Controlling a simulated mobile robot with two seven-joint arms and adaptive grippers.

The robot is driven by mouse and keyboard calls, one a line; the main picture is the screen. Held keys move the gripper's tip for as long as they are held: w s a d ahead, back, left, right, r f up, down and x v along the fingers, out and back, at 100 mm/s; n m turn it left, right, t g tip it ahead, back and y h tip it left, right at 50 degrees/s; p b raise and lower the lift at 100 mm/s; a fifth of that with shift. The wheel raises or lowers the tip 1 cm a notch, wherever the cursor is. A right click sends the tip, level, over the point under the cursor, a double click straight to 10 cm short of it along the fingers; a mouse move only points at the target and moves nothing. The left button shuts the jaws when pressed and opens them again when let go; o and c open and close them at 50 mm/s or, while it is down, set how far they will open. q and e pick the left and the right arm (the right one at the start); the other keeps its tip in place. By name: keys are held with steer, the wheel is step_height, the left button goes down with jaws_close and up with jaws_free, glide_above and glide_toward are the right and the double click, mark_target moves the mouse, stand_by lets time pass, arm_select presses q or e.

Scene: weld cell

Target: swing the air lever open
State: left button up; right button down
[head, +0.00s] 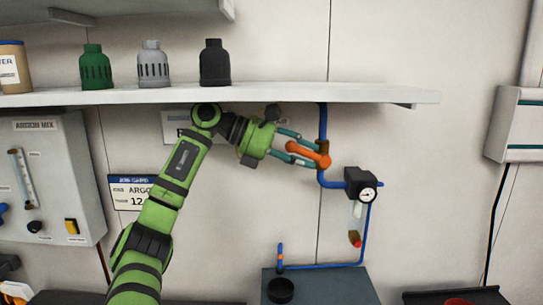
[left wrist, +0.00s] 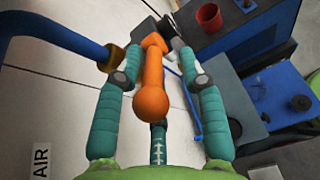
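The air lever (head: 307,153) is an orange handle with a ball end, on a brass valve body (head: 322,145) in the blue pipe below the shelf. In the left wrist view the lever (left wrist: 152,78) points its ball toward my palm. My left gripper (head: 291,147) reaches it from the left. Its teal fingers stand apart on both sides of the lever, with visible gaps in the left wrist view (left wrist: 160,88). The left finger there is near the brass part (left wrist: 116,57); I cannot tell whether they touch. My right gripper is not in view.
The shelf (head: 390,95) runs just above my left arm and holds several bottle-like caps. A black regulator with a gauge (head: 368,194) sits right of and below the lever. The argon panel (head: 50,180) is at left.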

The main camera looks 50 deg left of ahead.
arm_select(q)
steer(key=s+a, duration=0.7)
steer(key=s, duration=0.1)
steer(key=shift+s, duration=0.3)
steer(key=shift+c, duration=0.4)
